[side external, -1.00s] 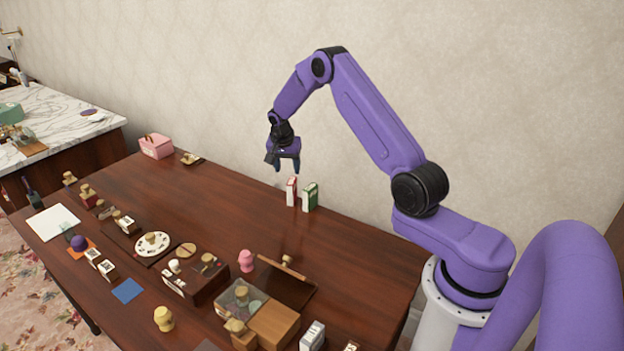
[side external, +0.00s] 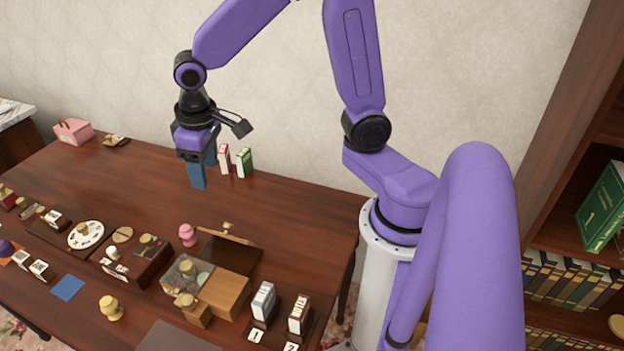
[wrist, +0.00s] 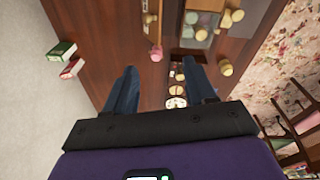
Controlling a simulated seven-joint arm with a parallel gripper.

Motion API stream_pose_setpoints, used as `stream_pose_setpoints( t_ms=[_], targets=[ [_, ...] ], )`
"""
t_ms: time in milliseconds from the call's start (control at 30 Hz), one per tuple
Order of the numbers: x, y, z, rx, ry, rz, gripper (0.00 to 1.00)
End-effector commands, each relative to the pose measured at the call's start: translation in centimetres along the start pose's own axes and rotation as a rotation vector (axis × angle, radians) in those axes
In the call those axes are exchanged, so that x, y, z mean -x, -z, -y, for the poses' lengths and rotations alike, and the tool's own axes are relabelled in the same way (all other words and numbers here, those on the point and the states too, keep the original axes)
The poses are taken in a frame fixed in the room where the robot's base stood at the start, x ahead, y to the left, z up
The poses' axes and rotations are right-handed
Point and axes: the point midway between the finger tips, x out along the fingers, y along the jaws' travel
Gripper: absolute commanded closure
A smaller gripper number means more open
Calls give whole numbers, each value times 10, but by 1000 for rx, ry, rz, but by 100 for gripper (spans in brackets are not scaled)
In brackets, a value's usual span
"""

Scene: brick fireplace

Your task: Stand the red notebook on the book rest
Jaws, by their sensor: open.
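The red notebook (side external: 223,158) stands upright near the wall, its white page edges showing, just left of a similar green book (side external: 244,162). In the wrist view the red notebook (wrist: 71,69) is left of my fingers, beside the green book (wrist: 62,50). My gripper (side external: 203,170) is open and empty, pointing down, above the table and left of the red notebook. Its two blue fingers (wrist: 160,86) are spread apart. A dark board with a light wooden knob (side external: 232,254) may be the book rest; I cannot tell for sure.
A wooden box with a clear lid (side external: 187,275), a pink figure (side external: 187,234) and a white dial (side external: 86,235) are at the front. Labelled white blocks (side external: 262,302) stand at the front right. The table's middle is clear. A bookcase (side external: 570,250) is at right.

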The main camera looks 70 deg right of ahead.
Motion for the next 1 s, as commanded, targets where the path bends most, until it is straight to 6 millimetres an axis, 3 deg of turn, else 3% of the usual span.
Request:
stream_pose_setpoints(
  t_ms=[200,400,500,700,1000],
  targets=[
    [25,-83,32,339,53,15,45],
    [37,-155,40,627,97,32,45],
    [39,-182,38,738,113,40,45],
    [41,-208,35,849,128,48,45],
    [41,-210,35,858,129,49,45]
  ],
)
